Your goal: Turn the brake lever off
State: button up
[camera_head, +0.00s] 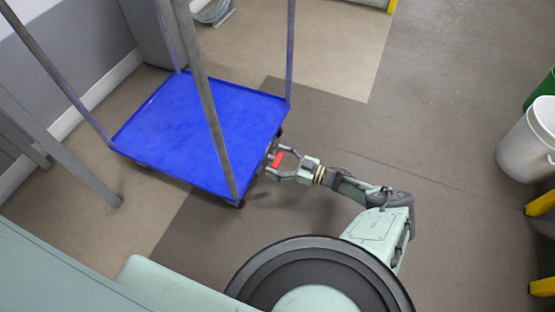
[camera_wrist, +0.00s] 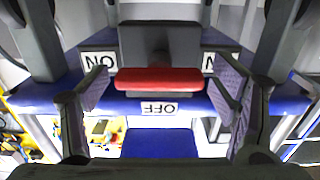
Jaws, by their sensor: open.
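The red brake lever (camera_head: 277,158) is at the right side of the blue cart (camera_head: 180,130), near its base. In the wrist view the red lever (camera_wrist: 158,80) is a horizontal bar on a dark grey block. An upside-down ON label (camera_wrist: 100,61) sits to its left, another to its right, and an upside-down OFF label (camera_wrist: 159,108) is below it in the picture. My gripper (camera_head: 273,162) is open at the lever. In the wrist view its fingers (camera_wrist: 163,90) stand on both sides of the bar, with visible gaps; it grips nothing.
The cart has tall grey posts (camera_head: 213,110) at its corners. A grey slanted post (camera_head: 75,155) stands to the left, beside a wall. A white bin (camera_head: 524,148) and yellow parts (camera_head: 541,204) are at the right. The floor between cart and bin is largely clear apart from my arm.

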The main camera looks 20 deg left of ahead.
jog(key=c, duration=1.2)
jog(key=shift+m, duration=0.4)
jog(key=m+b, duration=0.1)
jog(key=m, duration=0.2)
jog(key=shift+w+m, duration=0.1)
jog(key=shift+m, duration=0.3)
jog(key=m, duration=0.9)
jog(key=shift+w+f, duration=0.1)
jog(key=m+p, duration=0.1)
jog(key=m, duration=0.3)
jog(key=shift+f, duration=0.1)
jog(key=shift+m, duration=0.3)
